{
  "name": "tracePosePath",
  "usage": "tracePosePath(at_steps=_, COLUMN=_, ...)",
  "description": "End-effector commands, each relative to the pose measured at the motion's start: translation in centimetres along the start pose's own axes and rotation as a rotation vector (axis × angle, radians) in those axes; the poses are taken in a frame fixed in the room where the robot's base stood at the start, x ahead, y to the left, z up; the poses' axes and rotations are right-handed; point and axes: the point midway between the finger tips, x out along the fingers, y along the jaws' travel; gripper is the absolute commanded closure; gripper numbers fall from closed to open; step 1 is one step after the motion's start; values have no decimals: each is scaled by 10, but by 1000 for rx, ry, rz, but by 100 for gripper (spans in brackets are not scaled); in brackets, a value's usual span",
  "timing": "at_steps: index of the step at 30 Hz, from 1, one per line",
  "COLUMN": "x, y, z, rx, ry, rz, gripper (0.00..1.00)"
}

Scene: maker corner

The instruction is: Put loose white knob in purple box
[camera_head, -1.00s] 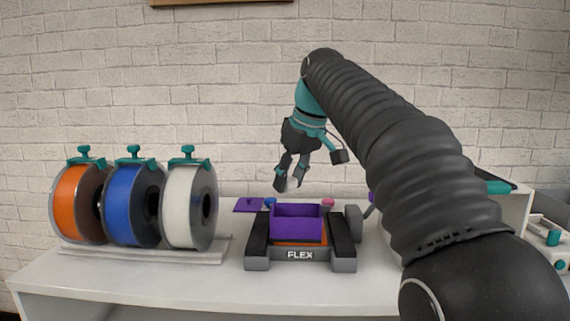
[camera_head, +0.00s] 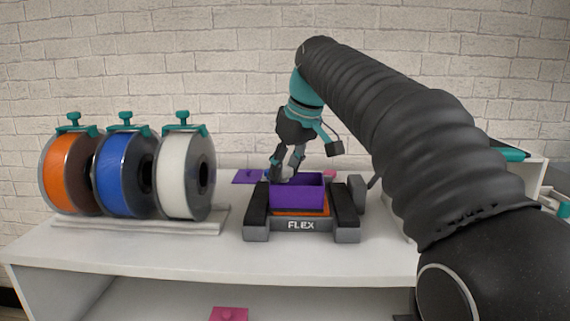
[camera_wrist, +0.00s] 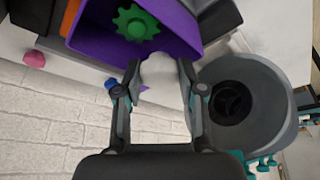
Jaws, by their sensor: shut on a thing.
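The purple box (camera_head: 298,197) is open-topped and sits on the machine marked FLEX. In the wrist view the purple box (camera_wrist: 92,40) holds a green gear (camera_wrist: 135,22). My gripper (camera_head: 284,172) points down at the back left rim of the box in the head view. In the wrist view my gripper (camera_wrist: 160,88) is shut on the white knob (camera_wrist: 158,72), which is at the box's edge. I cannot tell whether the knob touches the box. In the head view the fingers mostly hide the knob.
Orange (camera_head: 67,174), blue (camera_head: 122,178) and white (camera_head: 177,177) spools stand in a rack on the left. The front counter is clear.

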Motion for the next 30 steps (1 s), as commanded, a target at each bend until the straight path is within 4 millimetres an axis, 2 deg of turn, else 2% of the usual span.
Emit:
tracePosePath(at_steps=14, x=8, y=0, z=3, rx=0, ry=-3, rz=-1, gripper=78)
tracePosePath(at_steps=15, x=8, y=0, z=3, rx=0, ry=-4, rz=-2, gripper=56)
tracePosePath(at_steps=18, x=8, y=0, z=3, rx=0, ry=-5, rz=-2, gripper=31)
tracePosePath(at_steps=30, x=3, y=0, z=2, rx=0, ry=-1, rz=-1, gripper=31)
